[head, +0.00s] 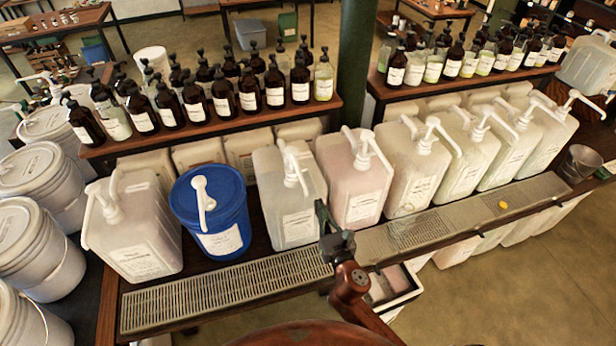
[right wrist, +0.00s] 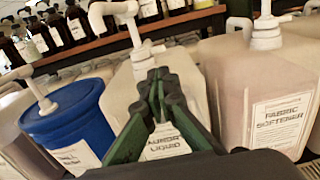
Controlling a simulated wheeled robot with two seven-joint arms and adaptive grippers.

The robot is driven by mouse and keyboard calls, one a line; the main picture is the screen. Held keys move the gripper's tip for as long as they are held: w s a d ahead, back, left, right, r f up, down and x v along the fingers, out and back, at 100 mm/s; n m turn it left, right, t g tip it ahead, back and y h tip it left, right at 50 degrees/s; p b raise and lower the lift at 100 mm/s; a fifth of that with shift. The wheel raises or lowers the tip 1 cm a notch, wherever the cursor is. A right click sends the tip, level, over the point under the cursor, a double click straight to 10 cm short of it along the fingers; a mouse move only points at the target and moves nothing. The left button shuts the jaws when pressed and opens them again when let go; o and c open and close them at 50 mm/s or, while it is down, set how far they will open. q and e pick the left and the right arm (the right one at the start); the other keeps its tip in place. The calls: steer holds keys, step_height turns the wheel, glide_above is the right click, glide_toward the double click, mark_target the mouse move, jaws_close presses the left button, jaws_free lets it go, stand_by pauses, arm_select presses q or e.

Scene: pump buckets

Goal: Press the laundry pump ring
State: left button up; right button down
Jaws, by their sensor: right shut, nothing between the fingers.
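The laundry liquid jug (head: 291,214) is a translucent white container on the counter, right of the blue bucket. My right gripper (head: 322,208) is shut and empty, in front of the jug's right side and lower than the pump. Its green fingers (right wrist: 162,75) hide part of the label in the wrist view. My left gripper is not in view.
The blue pump bucket (head: 212,212) stands left and the fabric softener jug (head: 352,180) stands right, with more pump jugs beyond. A metal drip grate (head: 225,290) runs along the front. Amber bottles fill the shelf behind, and a green post (head: 357,70) rises there.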

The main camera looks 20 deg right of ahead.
mark_target(302, 169)
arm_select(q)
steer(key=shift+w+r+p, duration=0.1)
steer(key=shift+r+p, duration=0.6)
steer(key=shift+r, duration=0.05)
arm_select(e)
steer(key=w, duration=1.3)
steer(key=shift+w+a, duration=0.15)
steer(key=shift+a, duration=0.05)
